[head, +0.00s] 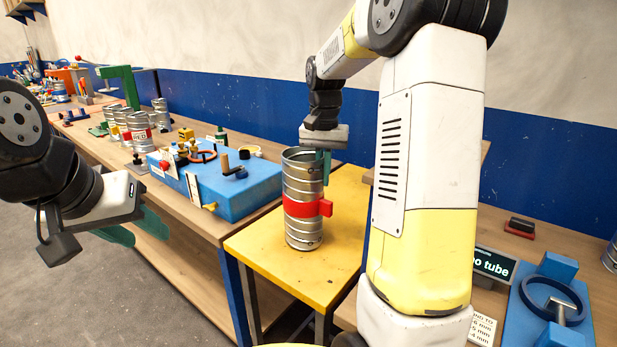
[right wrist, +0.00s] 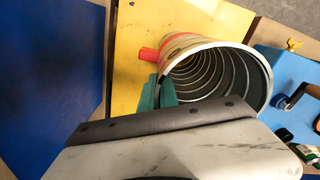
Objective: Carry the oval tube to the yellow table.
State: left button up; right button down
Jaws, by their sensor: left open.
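The oval tube (head: 303,226), a ribbed metal duct with a red band and a red tab, is upright over the yellow table (head: 262,262); its foot appears to rest on the top. My right gripper (head: 323,163) points down at its upper rim, with the green fingers on the wall. In the right wrist view the fingers (right wrist: 158,94) straddle the rim beside the tube's open mouth (right wrist: 215,78), one inside and one outside, with little gap. My left gripper (head: 135,230) is open and empty at the left, away from the tube, in front of the wooden bench.
A blue block (head: 237,194) with small parts stands on the wooden bench left of the yellow table. Several other metal tubes (head: 138,124) stand farther back by a green stand (head: 124,84). At right, a blue fixture (head: 553,300) and a sign (head: 494,264) sit on another bench.

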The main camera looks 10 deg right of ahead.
jog(key=shift+f, duration=0.4)
jog(key=c, duration=1.6)
grip_release()
jog(key=shift+c, duration=0.2)
notch_tip(320, 180, up, 12)
jog(key=shift+s+r, duration=0.1)
jog(key=s+a+f+n+t, duration=0.2)
jog(key=s, duration=0.5)
jog(key=s+a+f+n+t+y, duration=0.1)
jog(key=s+a+f+t, duration=0.1)
jog(key=s, duration=0.5)
jog(key=s+a+f+n+t+y, duration=0.1)
jog(key=s+a+n+t, duration=0.1)
jog(key=s, duration=0.6)
jog(key=shift+a+f+n, duration=0.3)
jog(key=shift+a+f, duration=0.1)
jog(key=shift+a, duration=0.3)
